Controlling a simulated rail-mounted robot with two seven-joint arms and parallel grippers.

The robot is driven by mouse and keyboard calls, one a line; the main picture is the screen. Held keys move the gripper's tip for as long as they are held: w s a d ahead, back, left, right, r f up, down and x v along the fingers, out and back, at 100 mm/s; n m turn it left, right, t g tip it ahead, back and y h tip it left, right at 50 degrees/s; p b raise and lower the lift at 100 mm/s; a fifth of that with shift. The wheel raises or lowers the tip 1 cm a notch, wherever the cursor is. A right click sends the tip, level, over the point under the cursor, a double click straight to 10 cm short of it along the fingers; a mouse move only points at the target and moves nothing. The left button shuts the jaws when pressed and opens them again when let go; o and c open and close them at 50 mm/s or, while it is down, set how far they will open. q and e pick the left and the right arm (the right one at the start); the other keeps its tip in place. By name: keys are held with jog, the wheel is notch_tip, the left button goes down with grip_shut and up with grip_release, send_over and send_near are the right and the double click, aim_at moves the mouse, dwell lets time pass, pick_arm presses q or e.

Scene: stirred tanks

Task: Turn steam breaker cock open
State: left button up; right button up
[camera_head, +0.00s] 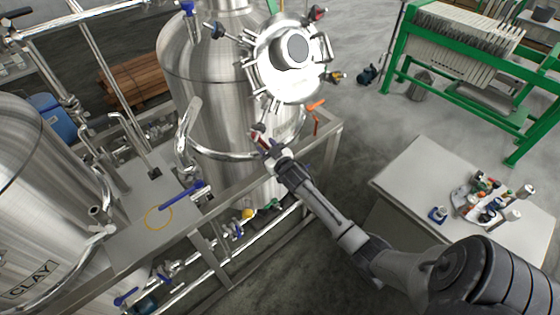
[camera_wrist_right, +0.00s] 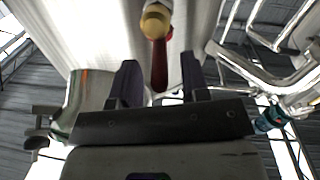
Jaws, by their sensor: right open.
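A cock with a red handle (camera_wrist_right: 160,62) and a brass-coloured round end (camera_wrist_right: 156,21) shows in the right wrist view, in front of a steel tank. I take it for the steam breaker cock, though no label shows. My right gripper (camera_wrist_right: 158,76) is open, with one dark finger on each side of the red handle. Visible gaps separate the fingers from it. In the head view my right gripper (camera_head: 266,143) is at the front of the middle steel tank (camera_head: 205,85), below its round lid (camera_head: 288,65), partly covering the cock. My left gripper is not in view.
A steel platform (camera_head: 150,215) with a blue-handled valve (camera_head: 182,194) lies left of the arm. An orange handle (camera_head: 316,105) is right of the gripper. Curved pipes (camera_wrist_right: 262,72) run close on the right in the wrist view. A white table (camera_head: 410,185) stands right.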

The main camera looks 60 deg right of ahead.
jog(key=b+v, duration=0.1)
jog(key=v, duration=1.1)
dwell(0.4)
jog(key=s+f+g, duration=0.4)
jog(key=f+g, duration=0.1)
jog(key=g, duration=0.2)
jog(key=s+a+r+n+g+y+p, duration=0.1)
jog(key=s+a+r+g+y+p, duration=0.1)
jog(key=s+a, duration=0.4)
jog(key=s+a+r+n+g+y+p, duration=0.1)
jog(key=s+a+r+g+y+p, duration=0.1)
jog(key=s+a+p, duration=0.2)
jog(key=s+a+r+n+g+y+p, duration=0.1)
jog(key=s+a+r+g+y+p, duration=0.1)
jog(key=s+a, duration=0.8)
jog(key=a+p, duration=0.1)
jog(key=a, duration=0.4)
jog(key=shift+a+r+n, duration=0.3)
